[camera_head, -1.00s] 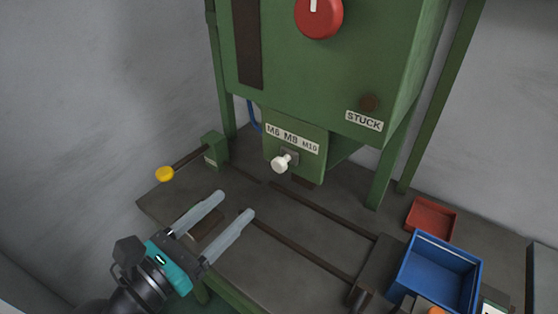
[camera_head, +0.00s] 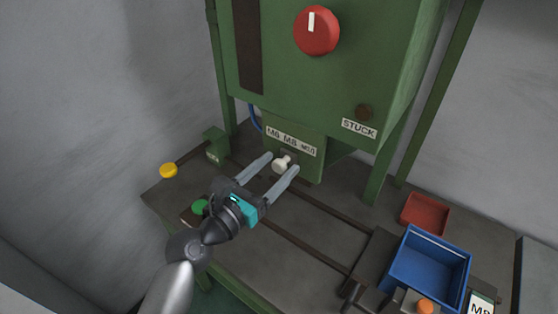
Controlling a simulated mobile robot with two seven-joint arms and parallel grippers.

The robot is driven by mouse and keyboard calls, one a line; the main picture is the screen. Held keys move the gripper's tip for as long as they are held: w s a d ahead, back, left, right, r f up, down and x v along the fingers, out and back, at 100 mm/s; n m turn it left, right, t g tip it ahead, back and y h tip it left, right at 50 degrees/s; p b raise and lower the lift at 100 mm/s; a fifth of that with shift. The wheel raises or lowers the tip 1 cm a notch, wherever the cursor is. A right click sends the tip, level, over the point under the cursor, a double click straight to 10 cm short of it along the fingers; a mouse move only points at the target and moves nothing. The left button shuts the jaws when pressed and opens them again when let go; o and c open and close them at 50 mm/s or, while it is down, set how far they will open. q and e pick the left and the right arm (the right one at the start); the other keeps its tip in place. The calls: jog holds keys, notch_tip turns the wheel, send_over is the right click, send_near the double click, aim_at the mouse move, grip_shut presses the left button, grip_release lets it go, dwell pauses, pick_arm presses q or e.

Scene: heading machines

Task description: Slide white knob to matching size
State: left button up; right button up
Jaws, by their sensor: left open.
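The white knob (camera_head: 282,163) sticks out of the front of the green machine's lower block, below a label strip (camera_head: 291,141) reading M6, M8 and M10. It sits below about the middle of the strip. My left gripper (camera_head: 282,165) is open, with one pale finger on each side of the knob. I cannot tell whether the fingers touch it. A card reading M8 (camera_head: 480,306) shows at the lower right edge, partly cut off. My right gripper is not in view.
The green machine (camera_head: 330,85) carries a red dial (camera_head: 317,31) and a STUCK label (camera_head: 359,128). A yellow knob (camera_head: 168,170) and green button (camera_head: 200,206) are at left. A blue bin (camera_head: 430,265), red tray (camera_head: 425,214) and orange button (camera_head: 425,306) are at right.

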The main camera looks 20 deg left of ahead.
pick_arm(q)
jog(key=shift+w+d, duration=0.25)
jog(key=shift+w, duration=0.35)
jog(key=shift+c, duration=0.2)
grip_shut()
dwell(0.8)
